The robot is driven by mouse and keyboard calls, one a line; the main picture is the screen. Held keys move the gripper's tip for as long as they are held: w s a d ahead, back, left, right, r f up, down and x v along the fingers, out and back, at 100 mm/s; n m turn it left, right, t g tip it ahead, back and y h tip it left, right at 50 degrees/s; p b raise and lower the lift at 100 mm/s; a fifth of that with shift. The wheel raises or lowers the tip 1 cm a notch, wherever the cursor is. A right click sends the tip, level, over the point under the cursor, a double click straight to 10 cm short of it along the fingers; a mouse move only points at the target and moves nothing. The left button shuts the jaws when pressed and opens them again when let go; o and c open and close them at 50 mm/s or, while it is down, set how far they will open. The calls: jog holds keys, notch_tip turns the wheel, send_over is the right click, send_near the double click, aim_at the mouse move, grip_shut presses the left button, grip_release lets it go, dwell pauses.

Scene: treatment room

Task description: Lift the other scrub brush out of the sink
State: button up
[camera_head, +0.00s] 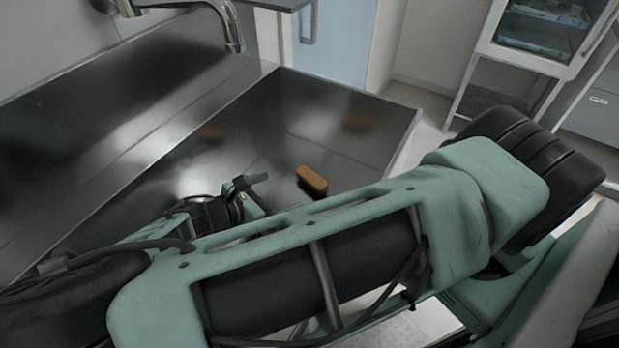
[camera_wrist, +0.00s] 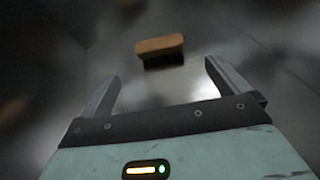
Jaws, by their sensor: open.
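An orange-brown scrub brush (camera_head: 312,180) with dark bristles lies on the floor of the steel sink (camera_head: 230,112), in the middle of the head view. In the wrist view the scrub brush (camera_wrist: 160,45) is ahead of the fingers, bristles facing down, a little left of centre. My gripper (camera_wrist: 160,78) is open and empty, with its two fingers apart and the brush beyond their tips. In the head view my gripper (camera_head: 250,182) is just left of the brush, low in the sink. My arm crosses in front and hides the near part of the sink.
A metal faucet (camera_head: 233,38) hangs over the back of the sink. Blurred orange patches on the steel walls look like reflections of the brush. A white cabinet (camera_head: 535,50) with shelves stands at the back right. The sink floor around the brush looks clear.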

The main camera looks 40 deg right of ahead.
aim_at(307, 181)
jog(key=p+x, duration=0.1)
jog(key=x, duration=1.2)
jog(key=shift+w+p, duration=0.15)
jog(key=shift+p, duration=0.15)
jog(key=c, duration=0.8)
